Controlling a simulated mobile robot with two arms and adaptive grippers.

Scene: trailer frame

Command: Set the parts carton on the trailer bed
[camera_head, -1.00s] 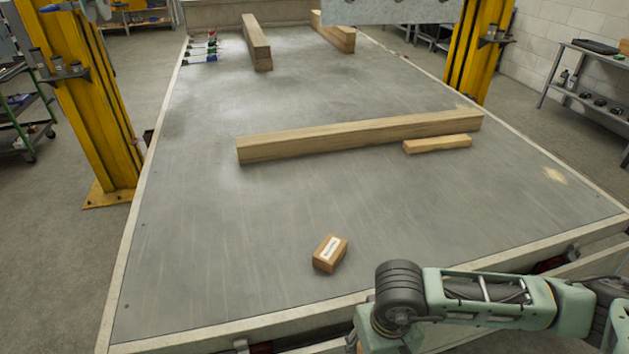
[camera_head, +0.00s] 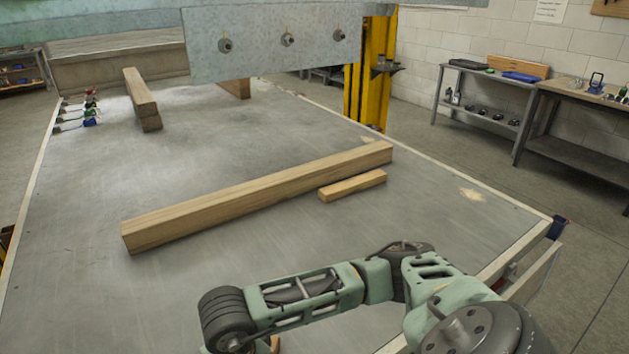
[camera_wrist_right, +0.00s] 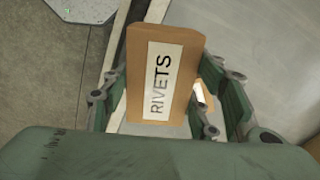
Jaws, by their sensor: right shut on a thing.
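A brown carton (camera_wrist_right: 185,55) with a white label reading RIVETS fills the middle of the right wrist view. My right gripper (camera_wrist_right: 163,103) is shut on it, with green fingers on both sides. The trailer bed (camera_head: 200,165) is the large grey deck in the head view. My right arm reaches over its front part there, and the right gripper and held carton are out of sight. In the right wrist view the carton shows against the bed's pale edge; its height above the bed cannot be told. My left gripper is not in view.
A second small carton (camera_head: 275,343) on the bed is almost hidden by my right arm. A long timber (camera_head: 260,195) and a short block (camera_head: 352,185) lie across the bed. A grey plate (camera_head: 285,45) hangs above its far part. Bare deck lies before the timber.

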